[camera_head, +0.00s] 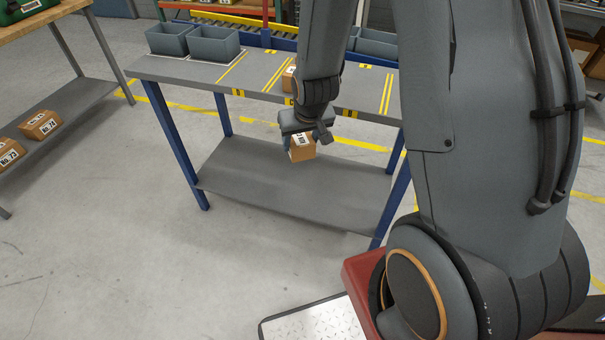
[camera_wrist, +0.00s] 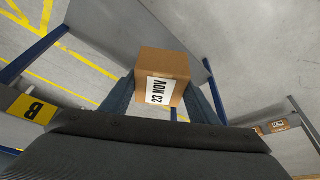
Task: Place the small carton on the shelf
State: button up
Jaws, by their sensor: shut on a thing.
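The small carton (camera_head: 302,148) is a brown box with a white label. My gripper (camera_head: 300,140) is shut on it and holds it in front of the grey workbench, below the level of its top. In the wrist view the carton (camera_wrist: 162,75) sits between the two fingers and its label reads "23 NOV". The bench's lower shelf (camera_head: 270,190) is a bare grey board between blue legs, below and behind the carton in the head view. I cannot tell the exact gap between carton and shelf.
The bench top (camera_head: 190,70) carries grey bins (camera_head: 213,45) and another carton (camera_head: 288,78), partly hidden by my arm. Blue legs (camera_head: 175,145) flank the lower shelf. At left, another rack's shelf (camera_head: 62,125) holds cartons (camera_head: 40,124). Floor in front is clear.

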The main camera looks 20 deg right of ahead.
jog(key=w+f+b, duration=0.9)
jog(key=f+b, duration=0.5)
jog(key=f, duration=0.1)
jog(key=w+f+m+b, duration=0.1)
jog(key=w+f+b, duration=0.7)
jog(key=f+b, duration=0.55)
jog(key=w+f+b, duration=0.9)
jog(key=f+b, duration=0.4)
jog(key=f, duration=0.2)
jog(key=m+h+b, duration=0.1)
jog(key=m+b, duration=0.1)
jog(key=b, duration=0.7)
send_over(277, 167)
jog(key=s, duration=0.2)
jog(key=f, duration=1)
jog(key=shift+w+a, duration=0.2)
jog(key=shift+a, duration=0.1)
jog(key=shift+f, duration=0.1)
jog(key=shift+f, duration=0.15)
jog(key=o, duration=1.2)
jog(key=shift+o, duration=0.9)
